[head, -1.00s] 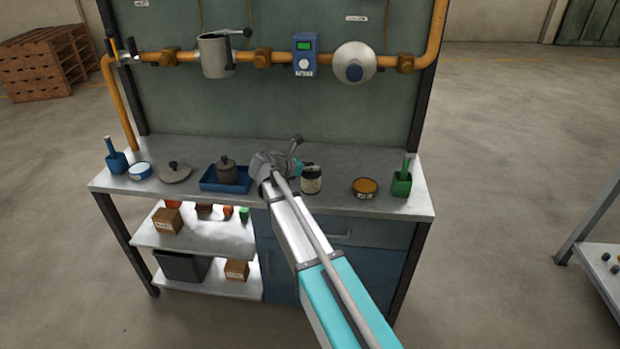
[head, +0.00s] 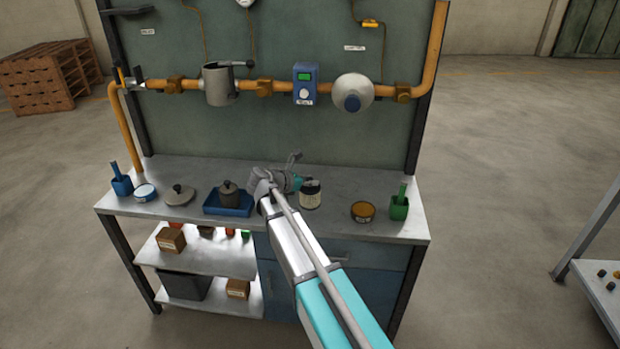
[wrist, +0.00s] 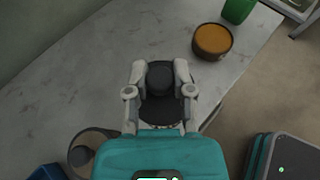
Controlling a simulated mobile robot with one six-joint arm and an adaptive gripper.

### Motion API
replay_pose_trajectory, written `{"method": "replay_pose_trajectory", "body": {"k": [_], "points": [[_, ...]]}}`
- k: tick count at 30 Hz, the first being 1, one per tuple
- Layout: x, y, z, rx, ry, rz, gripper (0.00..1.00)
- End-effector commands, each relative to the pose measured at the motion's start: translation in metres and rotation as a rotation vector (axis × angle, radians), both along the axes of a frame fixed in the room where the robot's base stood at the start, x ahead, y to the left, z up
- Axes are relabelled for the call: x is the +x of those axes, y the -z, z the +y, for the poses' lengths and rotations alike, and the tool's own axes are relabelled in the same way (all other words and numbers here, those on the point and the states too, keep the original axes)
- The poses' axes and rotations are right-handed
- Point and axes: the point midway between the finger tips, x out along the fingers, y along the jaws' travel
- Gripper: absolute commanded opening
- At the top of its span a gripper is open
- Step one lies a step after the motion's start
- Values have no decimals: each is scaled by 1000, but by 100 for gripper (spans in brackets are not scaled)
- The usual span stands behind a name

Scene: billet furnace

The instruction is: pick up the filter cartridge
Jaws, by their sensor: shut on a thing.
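The filter cartridge appears to be the cream-bodied cylinder with a dark top (head: 311,196) above the middle of the workbench in the head view. In the wrist view its round dark cap (wrist: 160,78) sits between both fingers. My gripper (wrist: 160,71) is shut on it, one finger on each side. In the head view my gripper (head: 298,184) reaches it from the left. The cartridge looks upright and slightly above the benchtop, though its lower end is hard to judge.
An orange-topped tin (head: 363,212) and a green scoop holder (head: 399,208) stand to the right on the bench (head: 330,229). A blue tray (head: 226,211) with a lidded pot (head: 229,194) is to the left. Pipes and a kettle-like can (head: 217,85) are behind.

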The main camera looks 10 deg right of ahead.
Motion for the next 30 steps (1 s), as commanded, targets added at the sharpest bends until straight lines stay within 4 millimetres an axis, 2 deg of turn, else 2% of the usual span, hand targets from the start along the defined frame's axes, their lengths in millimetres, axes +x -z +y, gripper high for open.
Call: {"method": "replay_pose_trajectory", "body": {"k": [1,8,15,22,30], "points": [[-7,-12,1,-1,0,0,0],[-28,-39,8,-1,0,0,0],[-75,-58,23,-1,-3,1,0],[-101,-69,32,-1,-1,-1,0],[-111,-73,37,-1,0,0,0]]}}
